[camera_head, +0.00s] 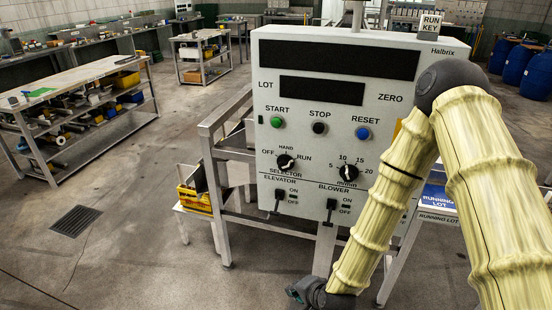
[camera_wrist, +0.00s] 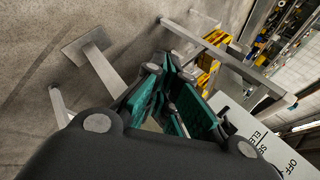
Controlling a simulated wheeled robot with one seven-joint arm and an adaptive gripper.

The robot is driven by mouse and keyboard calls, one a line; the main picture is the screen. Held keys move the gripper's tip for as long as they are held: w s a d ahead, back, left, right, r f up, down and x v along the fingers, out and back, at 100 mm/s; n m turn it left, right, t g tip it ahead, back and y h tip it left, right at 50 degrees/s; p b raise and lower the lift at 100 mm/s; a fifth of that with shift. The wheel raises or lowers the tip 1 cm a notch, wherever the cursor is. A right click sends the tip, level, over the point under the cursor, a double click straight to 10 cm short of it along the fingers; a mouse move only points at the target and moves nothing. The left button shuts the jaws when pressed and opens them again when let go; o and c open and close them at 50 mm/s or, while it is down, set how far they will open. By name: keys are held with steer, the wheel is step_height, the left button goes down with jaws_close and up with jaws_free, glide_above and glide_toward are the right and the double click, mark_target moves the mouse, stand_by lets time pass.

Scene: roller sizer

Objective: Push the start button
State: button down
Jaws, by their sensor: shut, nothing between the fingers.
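The start button (camera_head: 276,122) is a green round button under the word START, at the upper left of the grey control panel (camera_head: 350,218). A black stop button (camera_head: 319,128) and a blue reset button (camera_head: 362,133) sit to its right. My gripper (camera_wrist: 176,104), with green finger pads, is shut and empty in the wrist view. In the head view my arm comes down in front of the panel's right side, and its wrist is low, below the panel; the fingers do not show there. The wrist view shows only the panel's selector corner (camera_wrist: 262,138), not the start button.
The panel also carries a selector knob (camera_head: 286,163), a dial (camera_head: 348,172), an elevator lever (camera_head: 278,199) and a blower lever (camera_head: 331,208). A grey metal frame (camera_head: 220,215) stands at the panel's left, with a yellow bin (camera_head: 194,199). The floor at left front is clear.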

mark_target(272, 126)
steer(key=w+a+r+m+t+y+p, duration=0.1)
steer(key=w+r, duration=0.5)
steer(key=r, duration=0.7)
steer(key=w+a+r+m+t+y+p, duration=0.1)
steer(key=w+a+r+m+t+p, duration=0.2)
steer(key=r, duration=1)
steer(key=w+a+r+m+t+y+p, duration=0.1)
steer(key=w+a+r+m+t+p, duration=0.2)
steer(key=w+r, duration=0.6)
step_height(272, 126, up, 4)
steer(key=a+m, duration=0.2)
steer(key=m, duration=0.1)
steer(key=shift+w+r+t+y, duration=0.2)
steer(key=shift+t+y, duration=0.2)
steer(key=shift+a, duration=0.1)
steer(key=shift+w+d, duration=0.45)
steer(key=shift+w, duration=0.95)
steer(key=shift+w+d, duration=0.45)
steer(key=shift+w, duration=0.95)
steer(key=shift+w+d, duration=0.45)
steer(key=shift+w, duration=0.95)
steer(key=shift+w+f, duration=0.1)
steer(key=shift+w, duration=0.1)
steer(key=shift+w+d, duration=0.15)
steer(key=shift+w, duration=0.05)
